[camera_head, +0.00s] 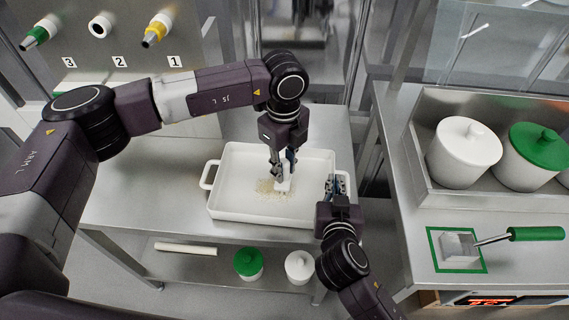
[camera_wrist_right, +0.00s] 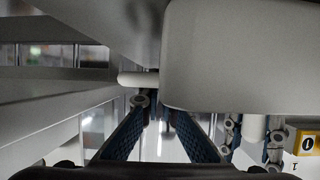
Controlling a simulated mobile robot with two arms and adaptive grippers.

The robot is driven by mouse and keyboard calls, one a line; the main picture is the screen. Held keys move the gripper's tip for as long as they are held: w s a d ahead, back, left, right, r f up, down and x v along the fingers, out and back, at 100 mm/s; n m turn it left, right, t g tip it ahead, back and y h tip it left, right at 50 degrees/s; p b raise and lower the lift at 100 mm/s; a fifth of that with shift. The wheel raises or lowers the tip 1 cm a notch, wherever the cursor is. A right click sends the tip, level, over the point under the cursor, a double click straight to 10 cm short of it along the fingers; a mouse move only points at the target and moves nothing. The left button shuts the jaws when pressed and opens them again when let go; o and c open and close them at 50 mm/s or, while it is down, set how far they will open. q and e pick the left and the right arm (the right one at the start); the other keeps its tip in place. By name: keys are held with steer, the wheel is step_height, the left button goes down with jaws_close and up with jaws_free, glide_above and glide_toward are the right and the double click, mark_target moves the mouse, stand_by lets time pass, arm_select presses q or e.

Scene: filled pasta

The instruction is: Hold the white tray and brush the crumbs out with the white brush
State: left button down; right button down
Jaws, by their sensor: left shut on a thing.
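The white tray (camera_head: 225,213) is a shallow rectangle with side handles and sits on the metal table; its left handle (camera_head: 206,175) is free. Pale crumbs (camera_head: 268,192) lie in a patch on its floor. My left gripper (camera_head: 283,168) points down over the tray, shut on the white brush (camera_head: 284,184), whose lower end is at the crumbs. My right gripper (camera_head: 336,184) is at the tray's right edge. In the right wrist view its fingers (camera_wrist_right: 160,108) are apart with an empty gap, and a white handle bar (camera_wrist_right: 138,79) shows just beyond the tips, beside the tray wall (camera_wrist_right: 235,60).
A lower shelf holds a white roller (camera_head: 185,248), a green-lidded pot (camera_head: 248,263) and a white pot (camera_head: 299,267). The table left of the tray is clear.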

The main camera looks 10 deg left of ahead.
arm_select(q)
steer(key=s, duration=0.2)
steer(key=shift+s, duration=0.3)
steer(key=shift+s+a, duration=0.1)
steer(key=shift+a, duration=0.55)
steer(key=shift+w+a, duration=0.1)
steer(key=shift+w, duration=2.1)
steer(key=shift+s, duration=1.95)
steer(key=shift+s+a, duration=0.15)
steer(key=shift+s, duration=0.1)
steer(key=shift+w+a, duration=0.1)
steer(key=shift+a, duration=0.55)
steer(key=shift+w+d, duration=0.1)
steer(key=shift+w, duration=2.25)
steer(key=s, duration=0.5)
steer(key=shift+w+a, duration=0.1)
steer(key=shift+a, duration=0.7)
steer(key=shift+w+d, duration=0.1)
steer(key=shift+w, duration=2.2)
steer(key=shift+s, duration=2.2)
step_height(320, 180, up, 8)
